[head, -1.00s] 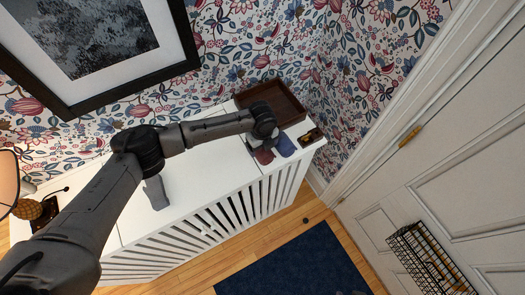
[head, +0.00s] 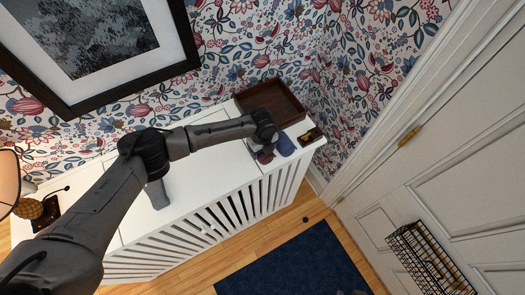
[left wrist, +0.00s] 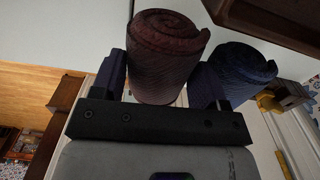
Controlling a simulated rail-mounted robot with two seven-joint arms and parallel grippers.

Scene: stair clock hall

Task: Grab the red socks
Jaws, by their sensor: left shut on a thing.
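The red socks (left wrist: 160,62) are a dark red roll, seen large between the fingers of my left gripper (left wrist: 165,85) in the left wrist view. My left gripper is shut on them. In the head view the red socks (head: 264,157) show only partly under my left gripper (head: 266,146), at the right end of the white cabinet top. A blue rolled pair of socks (head: 285,144) is right beside them, and it also shows in the left wrist view (left wrist: 240,70), close to the right finger. My right gripper is not in view.
A brown wooden tray (head: 297,112) stands behind the socks against the wall. A small dark box (head: 311,136) is at the cabinet's right end. The white cabinet top (head: 205,170) is mostly clear to the left. A lamp (head: 8,183) stands at far left.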

